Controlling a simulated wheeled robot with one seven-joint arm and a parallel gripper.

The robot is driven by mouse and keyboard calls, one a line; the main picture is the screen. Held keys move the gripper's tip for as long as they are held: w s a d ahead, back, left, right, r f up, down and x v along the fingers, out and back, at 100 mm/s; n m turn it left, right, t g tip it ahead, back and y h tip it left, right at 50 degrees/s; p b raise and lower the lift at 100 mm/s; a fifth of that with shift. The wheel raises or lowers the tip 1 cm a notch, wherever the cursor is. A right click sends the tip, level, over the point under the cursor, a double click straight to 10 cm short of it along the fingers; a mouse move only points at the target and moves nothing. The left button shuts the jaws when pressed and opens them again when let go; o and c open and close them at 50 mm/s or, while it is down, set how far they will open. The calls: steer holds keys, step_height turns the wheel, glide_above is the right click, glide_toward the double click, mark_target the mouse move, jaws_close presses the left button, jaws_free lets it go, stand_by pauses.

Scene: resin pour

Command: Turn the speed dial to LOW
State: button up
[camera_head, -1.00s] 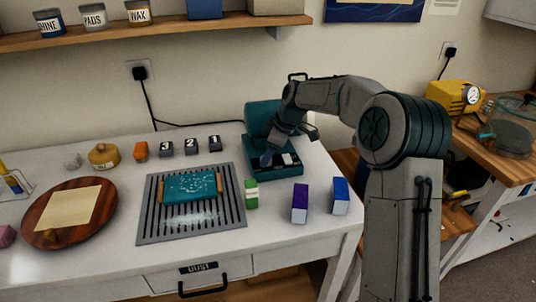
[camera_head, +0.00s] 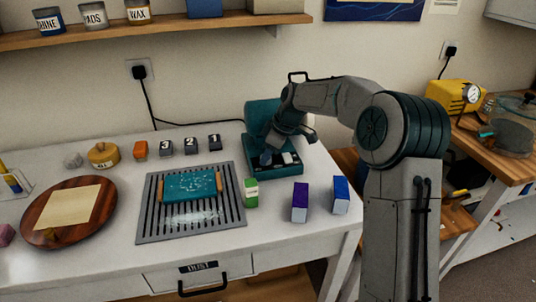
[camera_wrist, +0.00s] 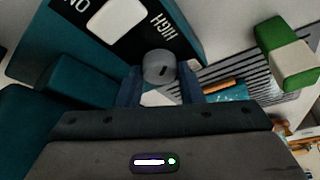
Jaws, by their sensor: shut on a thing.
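The teal machine (camera_head: 262,113) stands at the back right of the white table, with a black control panel on its base. In the wrist view, the black panel (camera_wrist: 130,42) carries a white block and the word HIGH, plus partly cut-off lettering at the top left. A round grey speed dial (camera_wrist: 158,65) with a small dark mark sits just beside HIGH. My gripper (camera_wrist: 160,84) is shut on the dial, one finger on each side. No LOW label is readable. In the head view my gripper (camera_head: 269,156) is over the panel and hides the dial.
A green-and-white block (camera_head: 251,193), a purple block (camera_head: 300,202) and a blue block (camera_head: 340,195) stand in front of the machine. A slotted grey grate (camera_head: 150,222) bears a teal block to the left. My arm spans the right side.

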steer(key=m+t+b, duration=0.1)
steer(key=m, duration=0.1)
steer(key=shift+s+a+m+b, duration=0.1)
steer(key=shift+m+b, duration=0.2)
steer(key=shift+m, duration=0.1)
steer(key=m+t+h+b, duration=0.1)
steer(key=m, duration=0.3)
steer(key=shift+s+m, duration=0.1)
steer(key=shift+m, duration=0.2)
steer(key=m+h, duration=0.1)
steer(key=m, duration=0.1)
steer(key=m+t+h, duration=0.1)
steer(key=m, duration=0.1)
steer(key=shift+a, duration=0.2)
steer(key=shift+m+h+b, duration=0.35)
steer(key=shift+m+h, duration=0.25)
steer(key=shift+m, duration=1.2)
steer(key=o, duration=1)
steer(key=shift+c, duration=0.2)
steer(key=shift+r, duration=0.1)
steer(key=v, duration=1.3)
steer(key=shift+s+a+r, duration=0.15)
steer(key=shift+s+r, duration=0.1)
steer(key=shift+s, duration=0.05)
